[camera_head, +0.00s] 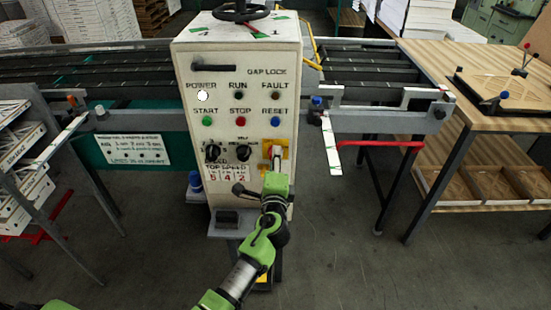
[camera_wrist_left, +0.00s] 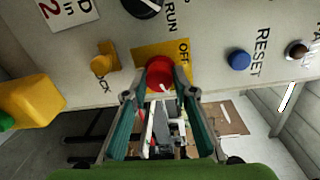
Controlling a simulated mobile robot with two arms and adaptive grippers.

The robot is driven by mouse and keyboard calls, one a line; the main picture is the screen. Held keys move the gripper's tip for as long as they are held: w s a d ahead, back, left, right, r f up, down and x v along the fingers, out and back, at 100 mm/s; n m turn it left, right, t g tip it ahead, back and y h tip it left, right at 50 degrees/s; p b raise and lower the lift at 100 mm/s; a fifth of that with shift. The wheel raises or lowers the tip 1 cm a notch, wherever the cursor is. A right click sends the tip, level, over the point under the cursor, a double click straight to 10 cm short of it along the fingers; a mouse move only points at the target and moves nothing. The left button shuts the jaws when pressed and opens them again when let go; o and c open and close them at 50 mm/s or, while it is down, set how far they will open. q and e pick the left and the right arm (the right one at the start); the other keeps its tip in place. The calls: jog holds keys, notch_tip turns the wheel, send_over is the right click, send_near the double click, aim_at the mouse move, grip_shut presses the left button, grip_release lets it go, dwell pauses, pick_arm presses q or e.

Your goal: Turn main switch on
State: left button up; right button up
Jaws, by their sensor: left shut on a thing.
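The main switch is a red rotary knob (camera_wrist_left: 159,74) on a yellow plate (camera_wrist_left: 175,50) marked OFF, seen in the left wrist view. In the head view the plate (camera_head: 285,158) sits at the lower right of the white control cabinet's front, and the knob is mostly hidden by my gripper. My left gripper (camera_wrist_left: 160,95) has its two fingertips on either side of the knob, shut on it. It also shows in the head view (camera_head: 275,160), in front of the plate. A small white mark shows on the knob; its exact setting is hard to tell. My right gripper is not in view.
The cabinet (camera_head: 222,55) also carries a bright white POWER lamp (camera_head: 203,96), push buttons and two black knobs (camera_head: 212,153). In the wrist view, a blue RESET button (camera_wrist_left: 238,60) and a yellow knob (camera_wrist_left: 101,65) lie near the switch. Roller conveyors flank the cabinet.

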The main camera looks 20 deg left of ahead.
pick_arm(q)
jog(key=shift+w+a+r+m, duration=0.1)
jog(key=shift+a+r+m, duration=0.05)
jog(key=shift+r+m, duration=0.15)
jog(key=o, duration=1)
jog(key=shift+o, duration=0.6)
jog(key=shift+f, duration=0.25)
jog(key=v, duration=1.2)
